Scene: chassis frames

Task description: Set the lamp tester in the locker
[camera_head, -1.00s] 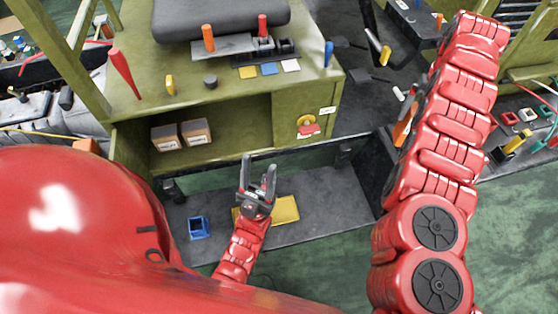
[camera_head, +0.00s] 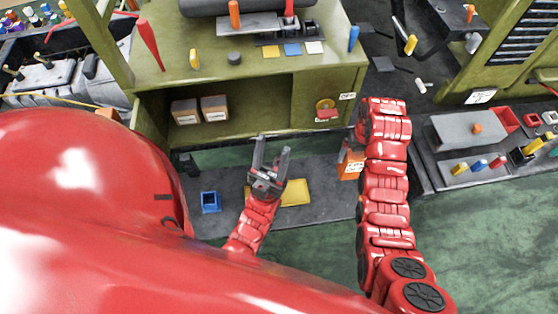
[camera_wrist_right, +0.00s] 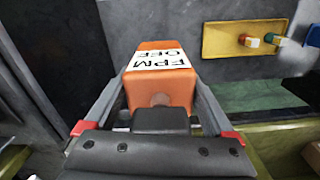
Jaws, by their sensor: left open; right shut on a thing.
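An orange box with a white label (camera_wrist_right: 160,75) is held in my right gripper (camera_wrist_right: 160,98), whose two fingers lie along its sides. The label's letters appear upside down in the right wrist view. The box also shows in the head view (camera_head: 350,167), in front of the right end of the green cabinet (camera_head: 235,92). That cabinet has an open compartment (camera_head: 250,108) on the left and a closed-looking front panel (camera_head: 308,100) with a yellow and red marking on the right. My left gripper (camera_head: 272,152) is open and empty, in front of the compartment.
Two cardboard boxes (camera_head: 200,109) stand in the compartment's left part; its right part is clear. Upright coloured handles and small parts crowd the cabinet top. A dark bench is at the right.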

